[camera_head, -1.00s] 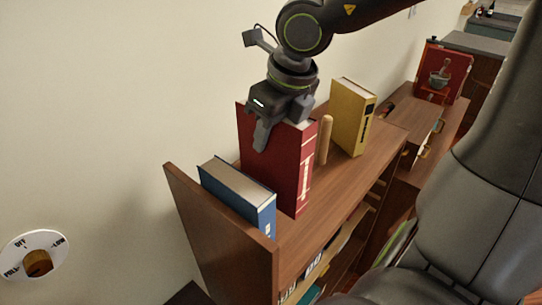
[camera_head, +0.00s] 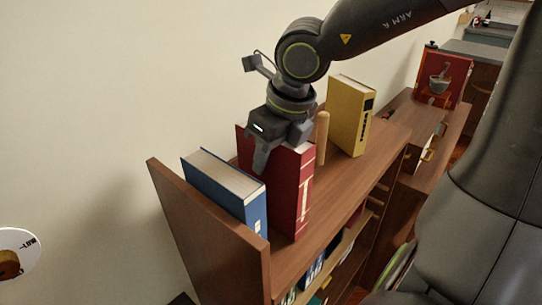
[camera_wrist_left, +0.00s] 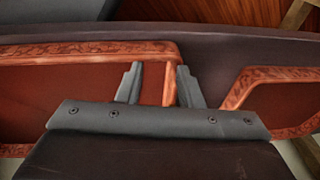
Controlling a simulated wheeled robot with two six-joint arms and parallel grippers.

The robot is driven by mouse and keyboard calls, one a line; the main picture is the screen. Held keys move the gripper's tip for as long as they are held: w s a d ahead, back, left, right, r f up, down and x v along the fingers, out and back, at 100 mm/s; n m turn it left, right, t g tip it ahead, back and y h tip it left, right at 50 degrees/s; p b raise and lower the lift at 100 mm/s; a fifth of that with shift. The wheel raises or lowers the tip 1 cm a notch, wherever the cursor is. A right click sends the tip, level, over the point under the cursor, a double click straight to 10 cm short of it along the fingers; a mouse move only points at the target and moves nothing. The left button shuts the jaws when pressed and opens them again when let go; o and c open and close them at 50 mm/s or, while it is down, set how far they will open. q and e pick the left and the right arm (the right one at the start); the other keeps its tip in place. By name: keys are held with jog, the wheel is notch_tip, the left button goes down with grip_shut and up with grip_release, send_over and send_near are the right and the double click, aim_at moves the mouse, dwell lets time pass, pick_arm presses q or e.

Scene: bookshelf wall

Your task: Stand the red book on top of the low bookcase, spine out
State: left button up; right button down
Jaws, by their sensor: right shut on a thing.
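The red book (camera_head: 291,192) stands upright on top of the low bookcase (camera_head: 340,207), between a blue book (camera_head: 226,190) and a wooden peg (camera_head: 322,138). Its spine, with pale markings, faces out toward the room. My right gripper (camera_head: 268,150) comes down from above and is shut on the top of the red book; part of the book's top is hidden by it. Whether the book's bottom touches the bookcase top is hard to tell. My left gripper (camera_wrist_left: 156,85) shows in the left wrist view, its fingers apart with nothing between them.
A yellow book (camera_head: 350,115) stands beyond the peg. The bookcase's raised side panel (camera_head: 205,235) is beside the blue book. Farther off, a red picture board with a mortar (camera_head: 443,77) stands on another cabinet. The wall is close behind. Carved red-brown panelling (camera_wrist_left: 90,75) lies beyond my left gripper.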

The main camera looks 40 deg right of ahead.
jog(key=shift+w+a+f, duration=0.1)
jog(key=shift+a+f, duration=0.1)
jog(key=shift+f, duration=0.3)
jog(key=c, duration=0.9)
grip_release()
jog(key=v, duration=1.2)
jog(key=shift+r, duration=0.15)
